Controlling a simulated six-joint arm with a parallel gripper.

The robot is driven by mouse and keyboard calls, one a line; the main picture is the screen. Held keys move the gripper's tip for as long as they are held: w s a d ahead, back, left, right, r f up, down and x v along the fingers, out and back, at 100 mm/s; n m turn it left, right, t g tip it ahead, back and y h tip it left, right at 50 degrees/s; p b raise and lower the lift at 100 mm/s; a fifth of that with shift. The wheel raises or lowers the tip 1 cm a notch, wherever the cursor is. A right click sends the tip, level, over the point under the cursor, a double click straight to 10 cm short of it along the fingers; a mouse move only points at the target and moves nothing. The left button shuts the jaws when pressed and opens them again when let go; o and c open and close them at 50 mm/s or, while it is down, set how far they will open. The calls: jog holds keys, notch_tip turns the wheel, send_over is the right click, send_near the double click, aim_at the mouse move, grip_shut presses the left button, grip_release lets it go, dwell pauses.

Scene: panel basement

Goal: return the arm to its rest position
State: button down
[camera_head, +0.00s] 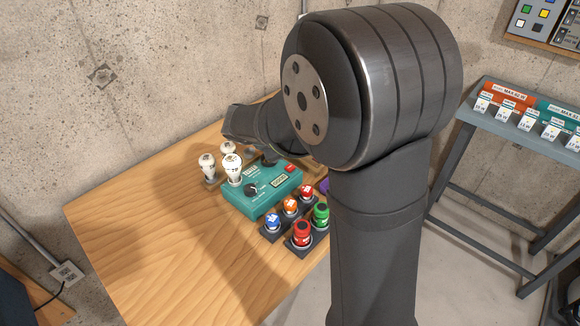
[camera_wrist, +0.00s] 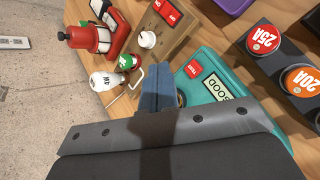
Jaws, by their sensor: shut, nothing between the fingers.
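My gripper (camera_wrist: 158,90) shows in the wrist view with its two blue-grey fingers together and nothing between them. The fingers appear over the wooden table, beside the teal tester box (camera_wrist: 211,70) with its red TEST button and GOOD display. In the head view my arm crosses the middle and right of the picture, and its far end reaches over the back of the table (camera_head: 130,230). My fingertips are hidden there. The teal tester box (camera_head: 250,206) stands in front of the far end of my arm. I cannot tell the gap between fingers and table.
White bulbs (camera_head: 232,168) stand left of the tester. Red, orange, blue and green fuses (camera_head: 302,234) stand in dark holders in front. The wrist view shows a red device (camera_wrist: 90,38) and a wooden switch block (camera_wrist: 168,25). A shelf (camera_head: 465,115) stands right; the table's left is clear.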

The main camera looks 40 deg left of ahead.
jog(key=shift+f, duration=0.1)
dwell(0.3)
jog(key=shift+f, duration=0.85)
notch_tip(320, 180, up, 6)
jog(key=shift+f, duration=0.15)
